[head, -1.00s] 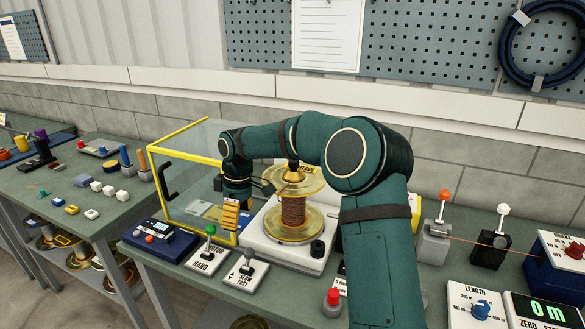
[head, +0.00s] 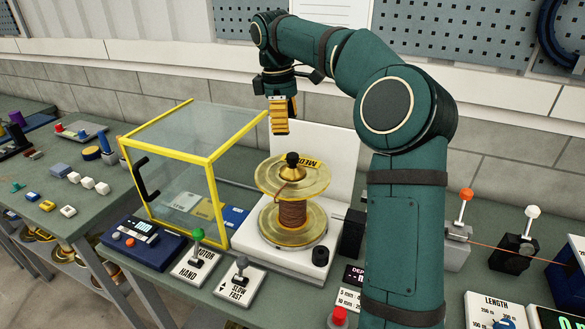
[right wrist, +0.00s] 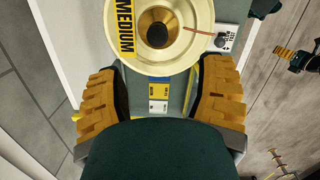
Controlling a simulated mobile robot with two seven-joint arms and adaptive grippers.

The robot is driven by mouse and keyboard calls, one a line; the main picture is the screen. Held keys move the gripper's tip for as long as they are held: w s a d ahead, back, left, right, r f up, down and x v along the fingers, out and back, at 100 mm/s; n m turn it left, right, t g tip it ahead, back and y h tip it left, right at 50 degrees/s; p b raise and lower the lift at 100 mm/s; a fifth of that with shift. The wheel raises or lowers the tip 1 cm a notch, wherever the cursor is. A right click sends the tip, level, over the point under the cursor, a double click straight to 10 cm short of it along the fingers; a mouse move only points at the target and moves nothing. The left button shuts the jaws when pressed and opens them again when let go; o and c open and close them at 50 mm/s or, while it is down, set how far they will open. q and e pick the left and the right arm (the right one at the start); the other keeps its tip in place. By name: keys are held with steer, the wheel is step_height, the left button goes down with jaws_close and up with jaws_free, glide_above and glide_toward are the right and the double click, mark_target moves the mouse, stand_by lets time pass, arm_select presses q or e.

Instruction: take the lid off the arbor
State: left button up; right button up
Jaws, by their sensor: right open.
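The arbor carries a yellow see-through spool (head: 310,179) wound with copper-brown wire, upright on a white machine base. A black knob-like cap, seemingly the lid (head: 292,158), sits on top at its centre. In the right wrist view, the spool's top flange (right wrist: 196,50) is at the upper edge, with the brassy, dark-centred cap (right wrist: 155,27) in its middle. My right gripper (head: 280,132) points down, above and slightly left of the cap in the picture, apart from it. Its orange fingers (right wrist: 160,105) are wide apart and empty. Part of what seems my left gripper (right wrist: 287,52) shows small at the right.
A clear case with yellow edges (head: 212,160) stands left of the spool. A control box (head: 143,240) and two lever switches (head: 197,256) (head: 238,282) stand in front. A white panel (head: 338,165) rises behind. Orange- and white-knobbed posts (head: 463,208) (head: 528,228) are at right.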

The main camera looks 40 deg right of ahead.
mark_target(292, 155)
steer(key=f, duration=0.3)
steer(key=f+b, duration=0.1)
steer(key=f, duration=0.1)
steer(key=shift+s+d, duration=0.15)
steer(key=shift+d, duration=0.15)
steer(key=shift+s+d+f+b, duration=0.15)
steer(key=shift+f+b, duration=0.15)
steer(key=shift+f, duration=0.65)
steer(key=shift+s+d+f+b, duration=0.1)
steer(key=shift+f+b, duration=0.15)
steer(key=shift+f, duration=0.7)
steer(key=shift+s+d+f+b, duration=0.15)
steer(key=shift+f+b, duration=0.15)
steer(key=shift+f, duration=0.65)
jaws_close()
